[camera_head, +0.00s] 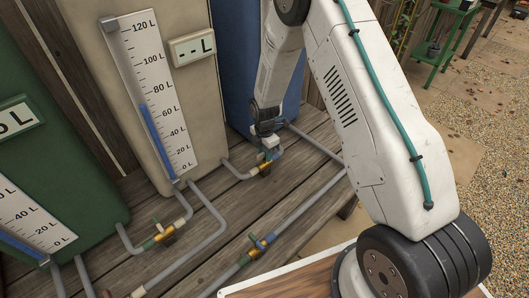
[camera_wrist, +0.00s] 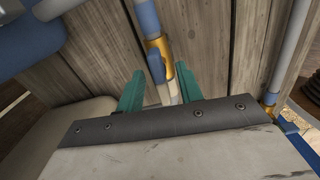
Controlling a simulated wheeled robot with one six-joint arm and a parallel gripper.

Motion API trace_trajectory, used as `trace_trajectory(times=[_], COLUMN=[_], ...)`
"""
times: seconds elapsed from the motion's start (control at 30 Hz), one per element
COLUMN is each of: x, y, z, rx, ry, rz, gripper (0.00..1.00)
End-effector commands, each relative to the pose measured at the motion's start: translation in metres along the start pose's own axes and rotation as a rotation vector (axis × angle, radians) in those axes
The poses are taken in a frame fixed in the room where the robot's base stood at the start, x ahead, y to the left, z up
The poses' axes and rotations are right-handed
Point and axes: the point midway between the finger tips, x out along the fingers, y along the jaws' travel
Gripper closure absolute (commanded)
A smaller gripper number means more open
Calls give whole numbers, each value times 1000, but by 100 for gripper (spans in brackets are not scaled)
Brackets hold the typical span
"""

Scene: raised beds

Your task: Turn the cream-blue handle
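The cream-blue valve has a brass body (camera_head: 265,168) on the pipe between the cream tank (camera_head: 185,85) and the blue tank (camera_head: 237,70). In the wrist view its brass body (camera_wrist: 165,50) sits between a blue pipe end and a pale grey one. A small blue-grey piece (camera_wrist: 156,68) beside the brass looks like its handle, but I cannot tell its outline fully. My gripper (camera_head: 266,150) is right above this valve. In the wrist view its two teal fingers (camera_wrist: 160,88) stand apart on either side of the valve line. I see no clear contact with the handle.
A green-cream valve (camera_head: 164,233) and a green-blue valve (camera_head: 260,246) sit on nearby pipes. The green tank (camera_head: 45,150) is at the left. Grey pipes run low over the wooden deck (camera_head: 210,190). Gravel (camera_head: 490,130) is open at the right.

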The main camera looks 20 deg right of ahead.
Motion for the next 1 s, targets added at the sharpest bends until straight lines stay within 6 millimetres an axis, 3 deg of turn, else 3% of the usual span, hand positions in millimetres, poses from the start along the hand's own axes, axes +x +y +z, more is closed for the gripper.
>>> trace_trajectory(times=[0.17,0.6,1.0], x=[-4,-70,-78], y=[0,0,0], z=[0,1,0], rx=[0,0,1], ry=[0,-1,0], rz=[1,2,-1], gripper=[64,64,64])
